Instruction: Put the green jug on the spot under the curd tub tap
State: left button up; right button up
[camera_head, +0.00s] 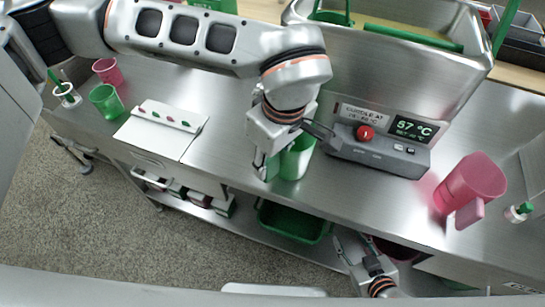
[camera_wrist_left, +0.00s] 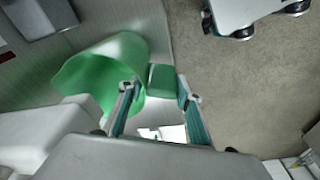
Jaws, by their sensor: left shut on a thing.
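The green jug (camera_head: 297,158) stands upright on or just above the steel counter, left of the heated control box. My left gripper (camera_head: 266,166) is shut on its handle; the wrist view shows the jug (camera_wrist_left: 108,65) on the left and its handle between the fingers (camera_wrist_left: 159,92). The curd tub (camera_head: 400,65) is a large steel vessel behind the jug. My left wrist hides part of the tub's front, and I cannot make out the tap or the spot under it. My right gripper (camera_head: 355,246) is open and empty, low in front of the counter.
The control box (camera_head: 380,152) with a red knob stands right of the jug. A pink jug (camera_head: 470,190) is further right. A white board (camera_head: 160,130), a green cup (camera_head: 105,100) and a pink cup (camera_head: 107,71) are on the left. The counter's front edge is close to the jug.

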pick_arm(q)
jog(key=shift+w+d+f, duration=0.1)
jog(key=shift+w+f, duration=0.2)
jog(key=shift+f, duration=0.1)
jog(key=o, duration=1.2)
jog(key=shift+r, duration=0.2)
jog(key=r, duration=0.4)
jog(key=s+d+r, duration=0.1)
jog(key=r, duration=0.6)
jog(key=shift+s+d+r+p, duration=0.15)
jog(key=shift+r+p, duration=0.15)
jog(key=shift+r, duration=0.05)
